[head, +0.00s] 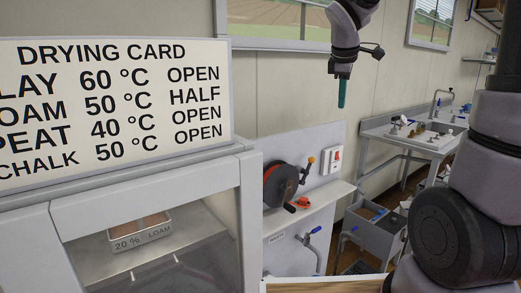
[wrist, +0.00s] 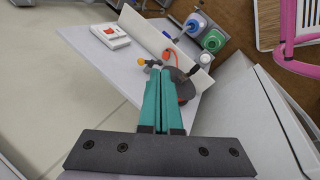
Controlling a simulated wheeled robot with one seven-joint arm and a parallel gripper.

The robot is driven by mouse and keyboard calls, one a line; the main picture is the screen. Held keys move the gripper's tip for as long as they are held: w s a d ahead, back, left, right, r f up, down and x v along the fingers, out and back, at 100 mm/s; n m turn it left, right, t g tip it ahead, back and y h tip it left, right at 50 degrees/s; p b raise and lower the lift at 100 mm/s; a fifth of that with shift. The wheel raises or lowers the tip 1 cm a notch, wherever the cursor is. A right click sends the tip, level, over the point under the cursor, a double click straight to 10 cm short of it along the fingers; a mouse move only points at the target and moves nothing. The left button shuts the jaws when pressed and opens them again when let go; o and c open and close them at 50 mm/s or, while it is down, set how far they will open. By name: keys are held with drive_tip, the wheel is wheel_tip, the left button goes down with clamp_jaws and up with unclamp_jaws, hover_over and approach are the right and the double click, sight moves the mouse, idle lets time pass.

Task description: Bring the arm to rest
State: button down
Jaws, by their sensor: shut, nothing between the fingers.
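My gripper (head: 342,92) hangs from my arm in the upper middle of the head view, pointing down with its teal fingers together. In the wrist view my gripper (wrist: 160,128) shows its two teal fingers side by side, shut with nothing between them. It is in the air, and in the head view it appears above the panel with the black reel (head: 277,186). I cannot tell its exact distance from the wall. My dark and grey arm links fill the right side of the head view.
A grey cabinet (head: 245,165) with a drying card (head: 110,100) on top stands at left; a tray marked 20 % loam (head: 142,236) sits inside. A white switch box (head: 331,160) is on the panel. A sink bench (head: 415,140) stands at the back right. Open air surrounds the fingers.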

drive_tip(key=s+r+m+t+y, duration=0.2)
drive_tip(key=s+r+m+y, duration=0.1)
drive_tip(key=s+m, duration=1.4)
drive_tip(key=shift+s+d+r+t+y, duration=0.15)
drive_tip(key=shift+s+d+t+y, duration=0.25)
drive_tip(key=shift+s, duration=1.4)
